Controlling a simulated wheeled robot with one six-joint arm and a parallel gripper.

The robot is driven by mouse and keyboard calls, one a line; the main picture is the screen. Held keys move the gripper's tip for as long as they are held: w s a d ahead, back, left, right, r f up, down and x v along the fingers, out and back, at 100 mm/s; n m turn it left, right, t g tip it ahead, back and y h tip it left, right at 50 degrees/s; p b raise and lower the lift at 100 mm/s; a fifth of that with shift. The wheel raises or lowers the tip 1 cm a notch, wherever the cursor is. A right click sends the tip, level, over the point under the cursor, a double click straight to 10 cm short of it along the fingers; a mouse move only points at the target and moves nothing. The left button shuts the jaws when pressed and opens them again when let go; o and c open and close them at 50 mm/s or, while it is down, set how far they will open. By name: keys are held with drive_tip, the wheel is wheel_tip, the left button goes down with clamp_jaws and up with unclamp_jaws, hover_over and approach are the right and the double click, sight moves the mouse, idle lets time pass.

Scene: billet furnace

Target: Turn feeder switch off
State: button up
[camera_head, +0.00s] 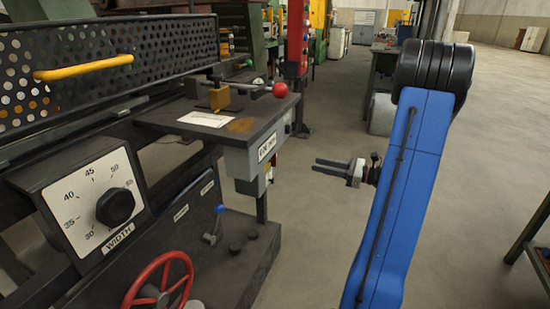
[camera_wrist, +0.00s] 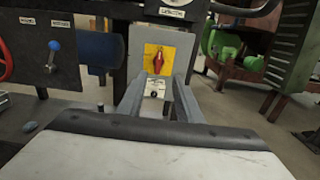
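The feeder switch is a red rotary handle (camera_wrist: 158,61) on a yellow plate, seen in the wrist view. The handle stands roughly upright. It sits on a grey box, which in the head view is the labelled grey box (camera_head: 241,163) under the table at the machine's end. In the head view the switch face is mostly turned away, with a little red at its edge. My gripper (camera_head: 318,166) is to the right of the box, apart from it, fingers pointing left. In the wrist view my gripper (camera_wrist: 160,85) is open and empty, with the handle ahead between and slightly above the fingertips.
A small labelled plate with a dark knob (camera_wrist: 154,92) is below the switch. A blue-tipped lever (camera_wrist: 53,55) is to the left. The table (camera_head: 247,126) with a red ball knob (camera_head: 280,90) overhangs the box. The floor (camera_head: 310,235) beside the machine is clear.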

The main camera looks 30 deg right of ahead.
sight(276, 156)
drive_tip(key=x, duration=1.7)
drive_tip(key=shift+a, duration=0.1)
clamp_jaws()
